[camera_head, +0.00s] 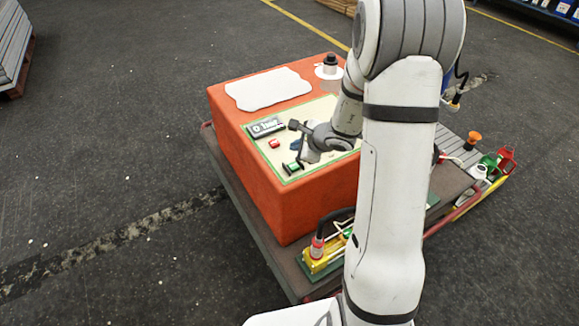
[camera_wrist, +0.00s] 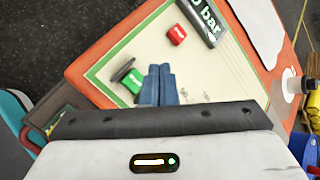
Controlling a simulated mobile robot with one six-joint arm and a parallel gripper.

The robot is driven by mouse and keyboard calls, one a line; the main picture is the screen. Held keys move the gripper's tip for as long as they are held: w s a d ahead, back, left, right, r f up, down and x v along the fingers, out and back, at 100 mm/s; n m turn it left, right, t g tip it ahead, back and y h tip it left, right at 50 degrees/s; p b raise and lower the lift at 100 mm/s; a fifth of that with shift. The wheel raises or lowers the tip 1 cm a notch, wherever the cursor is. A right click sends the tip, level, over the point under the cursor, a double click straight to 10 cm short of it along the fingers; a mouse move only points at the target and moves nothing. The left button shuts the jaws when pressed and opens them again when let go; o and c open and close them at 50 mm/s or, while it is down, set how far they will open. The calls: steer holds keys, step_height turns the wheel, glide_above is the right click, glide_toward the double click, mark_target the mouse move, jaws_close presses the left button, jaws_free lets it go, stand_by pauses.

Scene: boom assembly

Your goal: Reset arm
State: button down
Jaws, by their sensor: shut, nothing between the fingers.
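My gripper (camera_wrist: 158,72) shows in the wrist view as two blue fingers pressed together with nothing between them. It is over the cream panel (camera_wrist: 205,85) on top of the orange box. In the head view my gripper (camera_head: 296,145) hangs over the same panel (camera_head: 322,112), partly hidden by my wrist. A red button (camera_wrist: 177,34) sits farther off, next to a dark gauge display (camera_wrist: 203,18) marked "bar". I cannot tell whether the fingers touch the panel.
The orange box (camera_head: 245,135) stands on a cart (camera_head: 283,268). A white plate (camera_head: 268,88) and a black knob (camera_head: 330,64) are on its top. Yellow fittings (camera_head: 322,258) stand at the front, and coloured parts (camera_head: 490,165) at the right.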

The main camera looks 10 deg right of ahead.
stand_by(0.3)
steer(key=s+a+r+n+g+y, duration=0.2)
steer(key=s+a+r+n+g, duration=0.2)
steer(key=s+a+r+n, duration=0.65)
steer(key=s+d+r+n+h, duration=0.1)
steer(key=s+d+n+h, duration=0.1)
steer(key=s, duration=0.3)
steer(key=s+d+r+n+g+h, duration=0.1)
steer(key=s+d+r+n+h, duration=0.1)
steer(key=s+n, duration=0.3)
steer(key=s+d+r+n+h, duration=0.2)
steer(key=s+d+n, duration=0.1)
steer(key=s, duration=0.4)
steer(key=shift+d+h, duration=0.3)
steer(key=shift+d, duration=0.5)
steer(key=shift+n, duration=0.25)
